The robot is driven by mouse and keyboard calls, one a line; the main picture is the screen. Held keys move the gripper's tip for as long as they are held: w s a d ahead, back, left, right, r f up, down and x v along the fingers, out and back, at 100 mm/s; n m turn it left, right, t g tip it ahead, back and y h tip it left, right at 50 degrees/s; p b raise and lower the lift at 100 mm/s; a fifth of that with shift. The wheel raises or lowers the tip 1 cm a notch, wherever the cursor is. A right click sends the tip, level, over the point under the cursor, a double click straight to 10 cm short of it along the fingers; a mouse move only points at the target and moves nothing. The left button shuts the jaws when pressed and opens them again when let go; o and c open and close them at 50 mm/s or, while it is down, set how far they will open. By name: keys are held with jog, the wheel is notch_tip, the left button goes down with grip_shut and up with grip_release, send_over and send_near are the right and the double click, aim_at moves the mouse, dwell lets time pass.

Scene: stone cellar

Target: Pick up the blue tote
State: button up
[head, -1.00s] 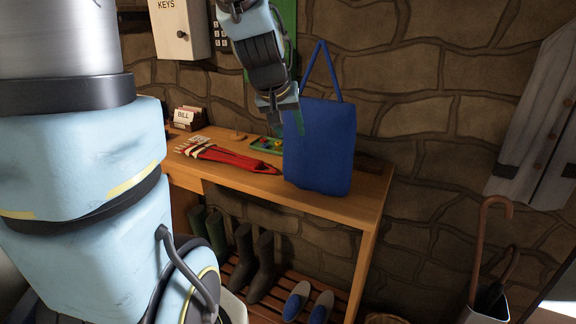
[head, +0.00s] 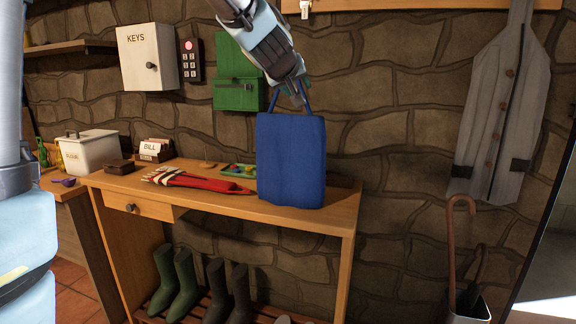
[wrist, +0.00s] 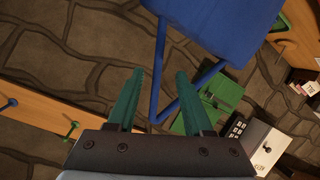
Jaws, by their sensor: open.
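The blue tote (head: 291,160) stands upright on the right part of the wooden table (head: 225,203), its handle straps rising to a peak. My gripper (head: 298,92) is open at the top of the straps in the head view, pointing down. In the wrist view the tote (wrist: 215,25) fills the top middle, and its straps run down to meet between my two green fingers (wrist: 160,78). The fingers are apart and not closed on the straps. My gripper partly hides the strap top in the head view.
Red gloves (head: 195,181) and a small tray (head: 238,170) lie left of the tote. A green wall box (head: 238,95) hangs behind, left of my gripper. A grey coat (head: 497,110) hangs at right, above an umbrella stand (head: 470,308).

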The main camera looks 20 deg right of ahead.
aim_at(301, 90)
jog(key=x, duration=0.5)
jog(key=shift+d+r, duration=0.1)
jog(key=shift+r, duration=0.05)
jog(key=shift+c, duration=0.2)
grip_shut()
dwell(1.0)
